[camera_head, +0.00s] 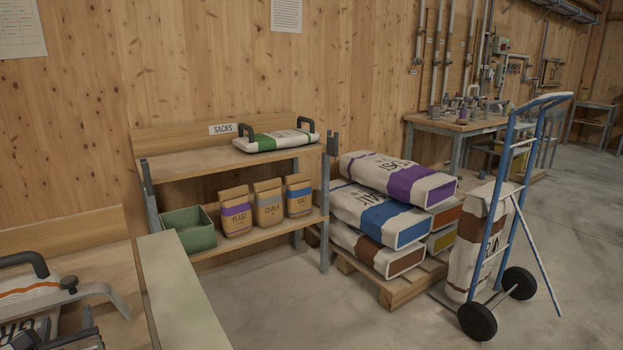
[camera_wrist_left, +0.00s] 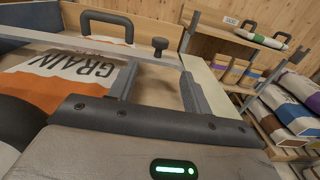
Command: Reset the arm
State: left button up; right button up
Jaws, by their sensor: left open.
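My left gripper (camera_head: 72,335) shows only in part at the lower left of the head view. In the left wrist view its two fingers (camera_wrist_left: 158,92) stand apart with nothing held between them. A white and orange sack marked GRAIN (camera_wrist_left: 75,68) lies beside and beyond the fingers, with a dark handle (camera_wrist_left: 107,19) at its far end. The sack also shows at the left edge of the head view (camera_head: 22,310), partly hidden by the gripper and cut by the frame. My right gripper is in neither view.
A grey metal bar with a black knob (camera_head: 68,284) passes close to my left gripper. A pale ledge (camera_head: 182,300) stands right of it. Beyond are a SACKS shelf (camera_head: 180,165) with a green bin (camera_head: 188,230), stacked sacks (camera_head: 385,215) on a pallet, and a blue hand truck (camera_head: 503,210).

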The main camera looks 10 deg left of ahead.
aim_at(71, 279)
pick_arm(q)
jog(key=b+x, duration=0.1)
jog(key=x, duration=1.3)
jog(key=shift+r+b, duration=0.1)
jog(key=shift+b, duration=0.2)
jog(key=shift+s, duration=0.1)
